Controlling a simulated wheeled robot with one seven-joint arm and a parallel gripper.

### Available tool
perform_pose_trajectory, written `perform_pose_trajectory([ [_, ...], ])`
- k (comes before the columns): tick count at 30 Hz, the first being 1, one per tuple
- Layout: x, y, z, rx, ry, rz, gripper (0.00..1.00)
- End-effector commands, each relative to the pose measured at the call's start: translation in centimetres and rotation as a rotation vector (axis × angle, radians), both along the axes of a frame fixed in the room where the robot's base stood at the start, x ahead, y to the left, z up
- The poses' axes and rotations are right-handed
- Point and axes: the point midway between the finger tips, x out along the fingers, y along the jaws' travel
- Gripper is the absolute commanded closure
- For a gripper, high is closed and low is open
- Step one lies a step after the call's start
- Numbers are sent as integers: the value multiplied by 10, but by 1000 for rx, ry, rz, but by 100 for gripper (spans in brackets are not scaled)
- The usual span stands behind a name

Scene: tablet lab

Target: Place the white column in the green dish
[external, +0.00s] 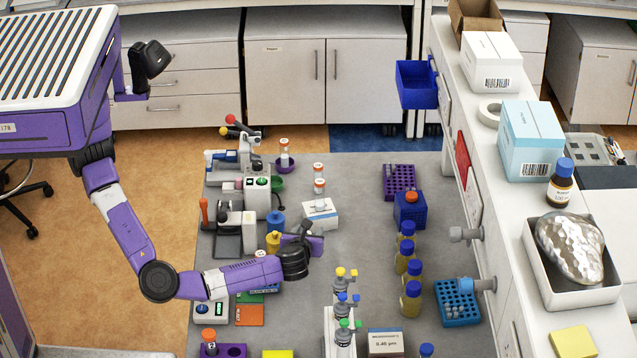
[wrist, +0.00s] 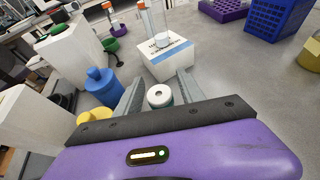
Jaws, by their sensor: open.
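A short white cylinder with a dark hole in its top (wrist: 160,95), which I take as the white column, stands between my gripper's fingers in the wrist view. Its lower part looks greenish. My gripper (wrist: 162,82) is open, with a finger on each side of it and gaps visible. In the external view my gripper (external: 304,230) is low over the grey bench and hides the cylinder. The green dish (external: 277,183) sits farther back on the bench, left of the white box. It also shows at upper left in the wrist view (wrist: 110,45).
A purple dish (external: 285,165) is behind the green one.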

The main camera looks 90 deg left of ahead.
Motion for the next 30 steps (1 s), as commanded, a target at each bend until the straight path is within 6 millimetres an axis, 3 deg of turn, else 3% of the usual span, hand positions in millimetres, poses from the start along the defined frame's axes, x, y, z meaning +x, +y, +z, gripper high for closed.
perform_pose_trajectory([
  [5, -2, -16, 7, 0, -2, -3, 54],
  [18, -17, -92, 39, -1, -1, -3, 54],
  [24, -21, -107, 46, 0, -1, -1, 50],
  [30, -21, -109, 48, 0, -1, -1, 50],
])
